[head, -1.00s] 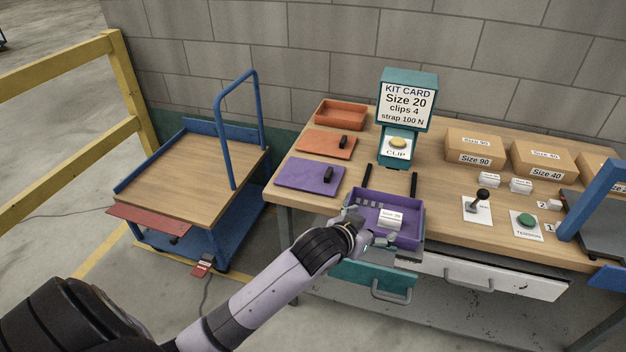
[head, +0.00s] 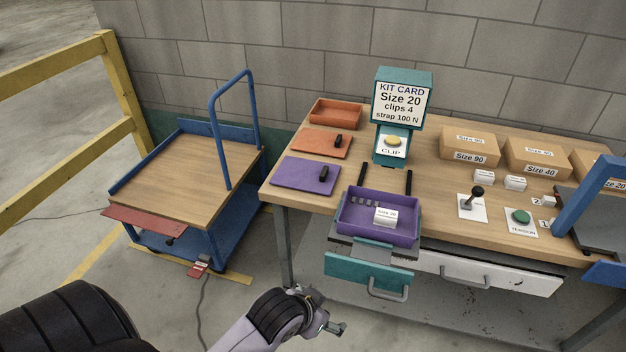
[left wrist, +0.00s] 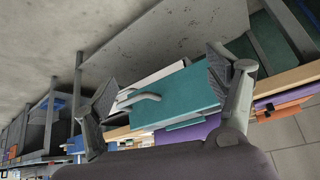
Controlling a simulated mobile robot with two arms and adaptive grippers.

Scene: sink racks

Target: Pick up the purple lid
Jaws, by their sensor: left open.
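The purple lid (head: 307,174) lies flat on the left part of the workbench, with a black handle (head: 323,173) on its right side. In front and to its right stands the open purple box (head: 360,222), holding a white block labelled Size 20 (head: 385,217) and several small clips. My left gripper (head: 336,327) is low in front of the bench, below the teal drawer and well away from the lid. In the left wrist view its fingers (left wrist: 158,92) are spread and empty, with the teal drawer front (left wrist: 175,97) beyond them. My right gripper is not in view.
An orange lid (head: 318,142) and orange box (head: 336,112) lie behind the purple lid. The kit card stand (head: 402,100) is to the right. The teal drawer (head: 366,274) has a protruding handle. A blue cart (head: 185,180) stands left. Floor between cart and bench is mostly clear.

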